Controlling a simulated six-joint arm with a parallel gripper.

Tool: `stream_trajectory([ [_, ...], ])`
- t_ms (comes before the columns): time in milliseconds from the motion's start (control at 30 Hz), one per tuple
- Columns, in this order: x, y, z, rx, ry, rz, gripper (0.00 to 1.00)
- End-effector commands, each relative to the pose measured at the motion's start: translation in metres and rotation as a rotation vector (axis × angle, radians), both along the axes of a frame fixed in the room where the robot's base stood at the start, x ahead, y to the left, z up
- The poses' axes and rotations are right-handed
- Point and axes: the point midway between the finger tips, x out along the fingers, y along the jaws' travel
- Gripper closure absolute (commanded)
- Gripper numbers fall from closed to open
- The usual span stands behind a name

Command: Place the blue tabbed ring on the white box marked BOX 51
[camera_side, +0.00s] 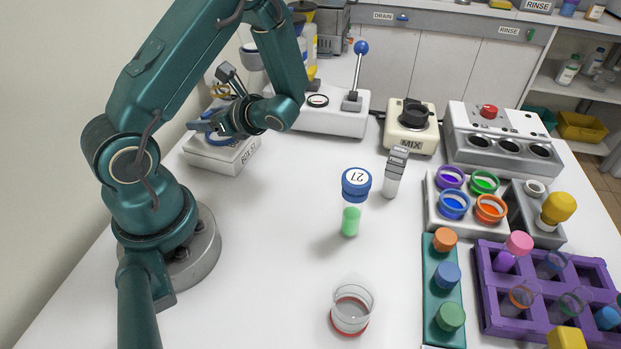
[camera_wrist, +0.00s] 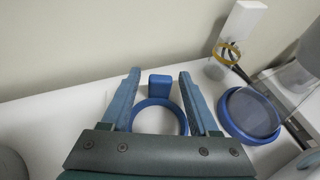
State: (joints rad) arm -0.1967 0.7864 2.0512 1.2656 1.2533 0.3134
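The blue tabbed ring (camera_wrist: 159,102) shows in the wrist view between my gripper's two fingers, with its square tab toward the tips. My gripper (camera_wrist: 158,76) is open, with gaps between each finger and the tab. In the side view my gripper (camera_side: 200,126) is low over the white box marked BOX 51 (camera_side: 232,158), at the table's left back.
A second round blue-rimmed piece (camera_wrist: 248,114) lies right of my gripper in the wrist view. A yellow ring (camera_wrist: 228,51) is near a white block (camera_wrist: 240,25) behind it. A white stand with a blue-knobbed lever (camera_side: 361,48) is right of the box. A wall runs along the left.

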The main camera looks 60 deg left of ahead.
Motion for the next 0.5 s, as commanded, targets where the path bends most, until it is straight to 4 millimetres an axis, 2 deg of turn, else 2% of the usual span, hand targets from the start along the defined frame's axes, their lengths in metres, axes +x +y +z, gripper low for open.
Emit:
stream_trajectory([
  [233, 0.001, -0.002, 0.005, 0.001, -0.002, -0.001, 0.39],
  [367, 0.01, -0.019, 0.012, 0.003, -0.005, -0.005, 0.39],
  [500, 0.021, -0.046, 0.024, 0.002, -0.005, -0.008, 0.39],
])
